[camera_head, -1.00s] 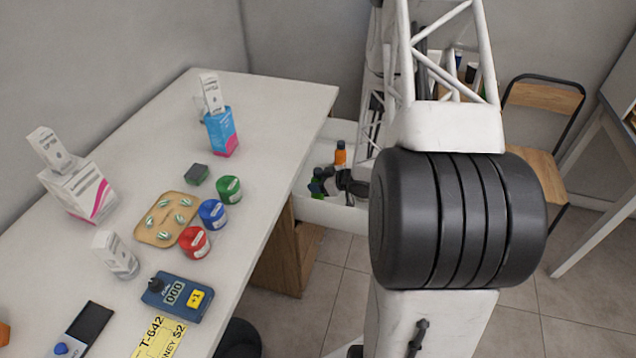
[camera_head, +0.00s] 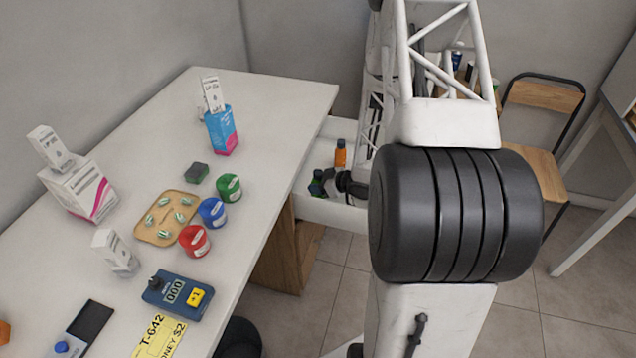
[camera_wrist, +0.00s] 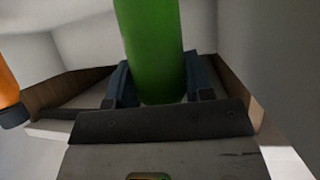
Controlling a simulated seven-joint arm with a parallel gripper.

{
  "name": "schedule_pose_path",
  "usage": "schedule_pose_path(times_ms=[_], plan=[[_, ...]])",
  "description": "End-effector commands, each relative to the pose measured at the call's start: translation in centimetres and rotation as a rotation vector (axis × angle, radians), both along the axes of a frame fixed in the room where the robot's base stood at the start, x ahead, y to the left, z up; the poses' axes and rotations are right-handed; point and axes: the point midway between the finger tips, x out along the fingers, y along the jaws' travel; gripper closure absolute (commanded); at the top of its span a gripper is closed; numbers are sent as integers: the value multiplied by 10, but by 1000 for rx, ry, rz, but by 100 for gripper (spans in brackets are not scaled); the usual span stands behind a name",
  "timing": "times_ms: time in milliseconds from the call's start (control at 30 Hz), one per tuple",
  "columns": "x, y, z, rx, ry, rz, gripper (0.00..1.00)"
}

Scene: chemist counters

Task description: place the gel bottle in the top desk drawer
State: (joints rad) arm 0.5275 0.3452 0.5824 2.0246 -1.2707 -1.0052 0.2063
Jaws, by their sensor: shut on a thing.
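A green bottle (camera_wrist: 152,48), which I take to be the gel bottle, stands between the two dark fingers of my gripper (camera_wrist: 160,88) in the wrist view. The fingers are shut on it. In the head view, my gripper (camera_head: 332,182) is small and partly hidden by my arm, with the green bottle (camera_head: 316,184) at its left. Both are over or inside the open white desk drawer (camera_head: 335,214); I cannot tell whether the bottle touches the drawer floor. An orange bottle (camera_head: 340,154) stands in the drawer behind them, and it also shows at the left of the wrist view (camera_wrist: 8,82).
The white desk (camera_head: 270,105) holds a pill tray (camera_head: 166,218), red (camera_head: 194,241), blue (camera_head: 213,213) and green (camera_head: 229,188) jars, boxes and a counter device (camera_head: 177,296). A wooden chair (camera_head: 541,155) stands at right. My arm hides much of the drawer's right side.

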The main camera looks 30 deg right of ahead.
Motion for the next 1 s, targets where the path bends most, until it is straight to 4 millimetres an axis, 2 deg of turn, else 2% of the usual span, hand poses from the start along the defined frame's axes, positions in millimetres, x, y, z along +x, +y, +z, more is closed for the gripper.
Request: schedule_pose_path(times_ms=[67,100,233,567,800,1000], plan=[[0,0,0,0,0,0,79],[0,0,0,0,0,0,46],[0,0,0,0,0,0,27],[0,0,1,-1,-1,0,27],[0,-1,15,-1,-1,0,27],[-16,-13,24,-1,-1,-2,27]])
